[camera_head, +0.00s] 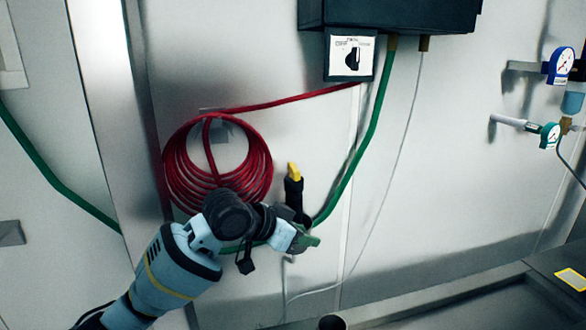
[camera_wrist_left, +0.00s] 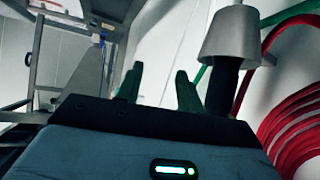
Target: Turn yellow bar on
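The yellow bar (camera_head: 293,172) stands tilted on top of a black valve body (camera_head: 294,193) on the pale wall panel, where the green hose ends. My left gripper (camera_head: 312,241) is just below and slightly right of the valve in the head view, apart from the yellow bar. In the left wrist view my left gripper (camera_wrist_left: 158,88) has its two green fingers apart with nothing between them. A grey cone-shaped piece (camera_wrist_left: 230,35) on a black cylinder (camera_wrist_left: 222,86) is right of the fingers there. The yellow bar cannot be made out in that view. My right gripper is out of view.
A coiled red hose (camera_head: 218,172) hangs left of the valve, close to my left arm; it also shows in the left wrist view (camera_wrist_left: 296,125). A green hose (camera_head: 370,140) rises to a dark box (camera_head: 400,14). A switch plate (camera_head: 350,57) sits below it. Gauges (camera_head: 561,65) are at right.

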